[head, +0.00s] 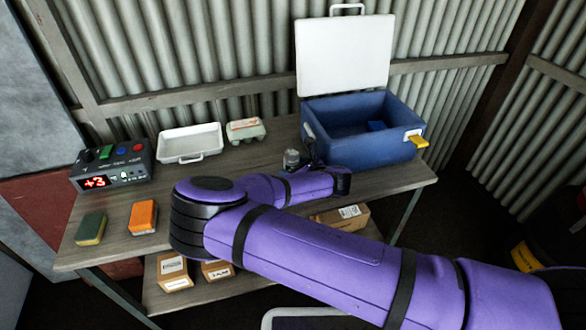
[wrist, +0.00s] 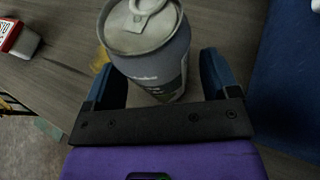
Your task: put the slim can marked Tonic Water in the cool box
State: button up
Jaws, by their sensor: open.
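A grey can (wrist: 150,66) with a pull tab stands upright in the wrist view, its printed label too blurred to read. It also shows in the head view (head: 291,158) on the table, left of the cool box. My gripper (wrist: 158,72) is open, with one finger on each side of the can; I cannot tell whether either touches it. In the head view my arm partly hides the gripper. The blue cool box (head: 365,151) stands at the table's back right with its white lid (head: 345,55) raised.
The wooden table (head: 240,165) also holds a white tray (head: 190,157), an egg carton (head: 245,138), a control box with a red display (head: 96,182), a green sponge (head: 90,229) and an orange one (head: 143,217). Cardboard boxes (head: 173,284) sit on the lower shelf.

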jog(key=v, duration=1.1)
jog(key=w+d+r+m+t+h, duration=0.1)
jog(key=w+d+r+m+h, duration=0.1)
jog(key=d+r+m+h, duration=0.45)
jog(key=w+d+r+m+t+h, duration=0.1)
jog(key=w+d+m, duration=0.2)
jog(key=m, duration=0.7)
jog(key=s+d+r+m+g+h, duration=0.25)
jog(key=d+r+m, duration=0.35)
jog(key=r+m, duration=0.5)
jog(key=s+d+r+m+g+y, duration=0.1)
jog(key=s+d+r+m, duration=0.2)
jog(key=s+r+m, duration=0.3)
jog(key=s+d+r+m+g+y, duration=0.15)
jog(key=s+r+m, duration=0.25)
jog(key=s+r, duration=0.4)
jog(key=s+d+r+m+g+h, duration=0.1)
jog(key=s+r+m, duration=0.2)
jog(key=s, duration=0.6)
jog(key=s+d+r+m, duration=0.1)
jog(key=s+r+m, duration=0.3)
jog(key=s, duration=0.5)
notch_tip(320, 180, up, 3)
jog(key=shift+f+g+h, duration=0.15)
jog(key=shift+g+h, duration=0.2)
jog(key=shift+g, duration=0.05)
jog(key=shift+o, duration=0.5)
jog(key=shift+w+d, duration=0.1)
